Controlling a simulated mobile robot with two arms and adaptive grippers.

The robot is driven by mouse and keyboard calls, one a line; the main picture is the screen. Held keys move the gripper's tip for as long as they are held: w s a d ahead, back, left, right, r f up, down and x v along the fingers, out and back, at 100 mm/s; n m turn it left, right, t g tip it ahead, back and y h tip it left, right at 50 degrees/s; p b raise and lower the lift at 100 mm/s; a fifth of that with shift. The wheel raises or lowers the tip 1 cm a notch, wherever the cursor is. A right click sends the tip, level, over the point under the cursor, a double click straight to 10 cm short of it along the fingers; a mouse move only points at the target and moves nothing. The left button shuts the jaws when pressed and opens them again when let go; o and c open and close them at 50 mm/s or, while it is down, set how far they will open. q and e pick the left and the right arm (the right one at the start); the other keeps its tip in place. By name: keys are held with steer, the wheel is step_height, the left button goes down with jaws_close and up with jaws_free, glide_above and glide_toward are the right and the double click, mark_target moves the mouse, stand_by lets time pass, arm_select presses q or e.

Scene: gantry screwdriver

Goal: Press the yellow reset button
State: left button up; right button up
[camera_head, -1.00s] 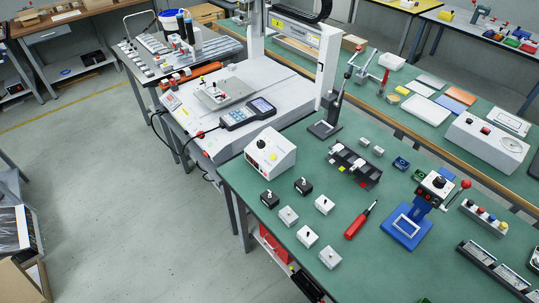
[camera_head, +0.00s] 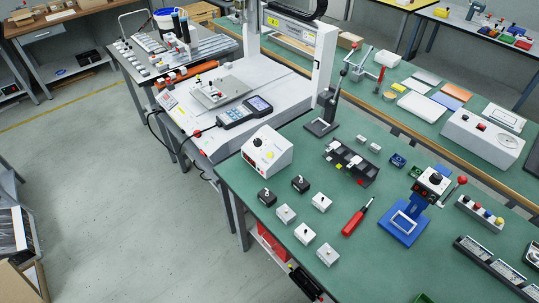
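A white control box (camera_head: 267,150) with a sloped front stands at the left corner of the green bench. It has a black knob (camera_head: 257,142) and a small yellow button (camera_head: 269,155) with red marks near it. A second yellow button (camera_head: 499,221) shows on a grey strip box with red and blue buttons at the right. Which one is labelled reset is too small to read. Neither gripper is in view, and nothing touches the buttons.
The gantry machine (camera_head: 240,75) with a handheld pendant (camera_head: 245,112) stands behind. The floor at left is open.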

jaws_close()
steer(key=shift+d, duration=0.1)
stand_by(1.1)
